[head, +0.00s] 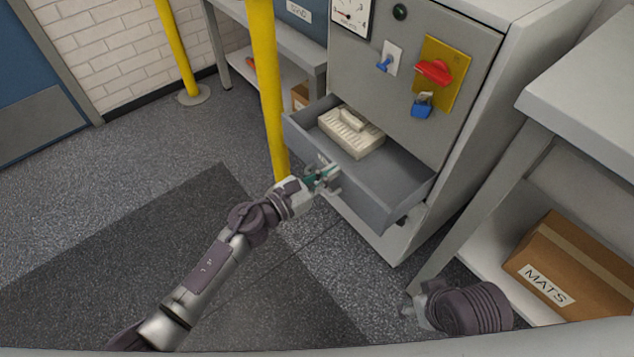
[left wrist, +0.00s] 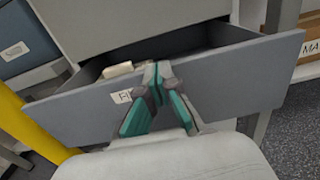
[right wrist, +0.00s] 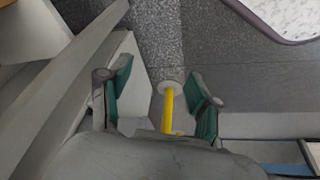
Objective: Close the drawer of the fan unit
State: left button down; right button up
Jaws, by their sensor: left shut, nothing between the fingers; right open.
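The grey drawer (head: 383,200) of the fan unit (head: 470,45) stands pulled out low on the cabinet front, with a cream ribbed object (head: 350,132) lying inside. My left gripper (head: 330,177) is shut and empty, with its fingertips at the drawer's front panel, left of its middle. In the left wrist view the shut fingertips (left wrist: 157,75) overlap the top of the drawer front (left wrist: 225,80), beside a partly hidden label (left wrist: 122,96). I cannot tell whether they touch it. My right gripper (right wrist: 158,95) is open and empty, away from the drawer; in the head view its arm is at the lower right.
A yellow post (head: 268,90) stands close left of the drawer, and another yellow post (head: 177,45) stands farther back. A bench with a MATS box (head: 580,265) on its lower shelf is at the right. Floor in front is clear.

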jog(key=f, duration=0.1)
pick_arm(q)
jog(key=b+x, duration=0.2)
jog(key=x, duration=0.4)
jog(key=shift+w+d+f, duration=0.15)
jog(key=shift+w+d, duration=0.05)
jog(key=shift+d, duration=0.05)
jog(key=b+x, duration=0.2)
jog(key=x, duration=0.3)
jog(key=shift+b, duration=0.3)
pick_arm(e)
jog(key=t+y, duration=0.3)
jog(key=t, duration=0.9)
send_near(387, 208)
jog(key=shift+n, duration=0.3)
jog(key=w+a+r, duration=0.1)
jog(key=w, duration=0.1)
jog(key=w+a+r, duration=0.1)
jog(key=w, duration=0.1)
jog(key=w+a+r, duration=0.1)
jog(key=w, duration=0.2)
jog(key=shift+a, duration=0.2)
pick_arm(q)
jog(key=shift+d, duration=0.15)
pick_arm(e)
jog(key=shift+a+r, duration=0.1)
jog(key=shift+r, duration=0.25)
